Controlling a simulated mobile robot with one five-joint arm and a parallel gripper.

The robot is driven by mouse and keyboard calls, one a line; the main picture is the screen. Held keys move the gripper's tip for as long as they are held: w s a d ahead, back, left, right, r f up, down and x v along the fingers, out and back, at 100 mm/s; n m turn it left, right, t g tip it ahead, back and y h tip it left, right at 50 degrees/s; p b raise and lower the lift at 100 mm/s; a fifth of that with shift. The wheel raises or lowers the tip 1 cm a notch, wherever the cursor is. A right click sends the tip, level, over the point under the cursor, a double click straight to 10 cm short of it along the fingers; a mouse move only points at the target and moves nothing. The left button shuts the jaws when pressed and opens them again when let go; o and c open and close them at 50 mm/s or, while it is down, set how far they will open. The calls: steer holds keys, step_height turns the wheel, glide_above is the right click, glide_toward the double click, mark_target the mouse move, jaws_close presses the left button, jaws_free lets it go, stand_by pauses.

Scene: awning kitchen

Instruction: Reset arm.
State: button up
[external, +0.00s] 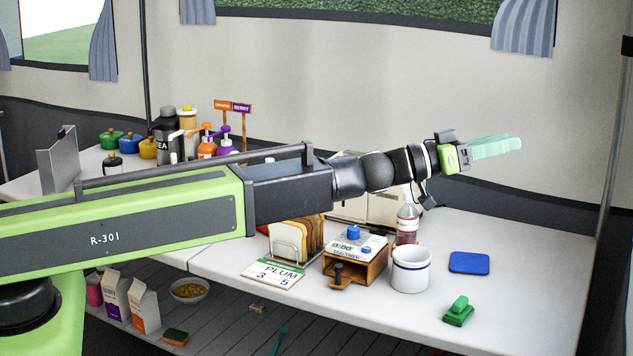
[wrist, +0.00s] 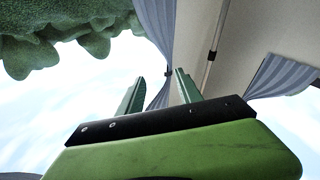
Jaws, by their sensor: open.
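My arm reaches from the left across the external view, stretched out above the white table. My gripper (external: 518,142) is at its end on the right, high above the table and touching nothing. In the wrist view my gripper (wrist: 158,82) shows its two green fingers spread apart with nothing between them. Beyond the fingers are a curtain, the tent wall and bright sky.
Bottles and pots stand at the back left.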

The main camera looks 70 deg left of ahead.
steer(key=s+d+f+n+g+y+p, duration=0.15)
steer(key=s+f+n+g+y, duration=0.45)
steer(key=s+f+g, duration=0.75)
steer(key=s+d+f+m+g+h, duration=0.1)
steer(key=s+d+f+m+g, duration=0.1)
steer(key=s+f, duration=0.4)
steer(key=s+d+f+m+g+h, duration=0.1)
steer(key=s+d+f+m+g, duration=0.2)
steer(key=s, duration=1.1)
step_height(320, 180, down, 3)
steer(key=shift+d+f+m+g+p, duration=0.15)
steer(key=shift+d+m+g+p, duration=0.15)
steer(key=shift+m+g, duration=0.45)
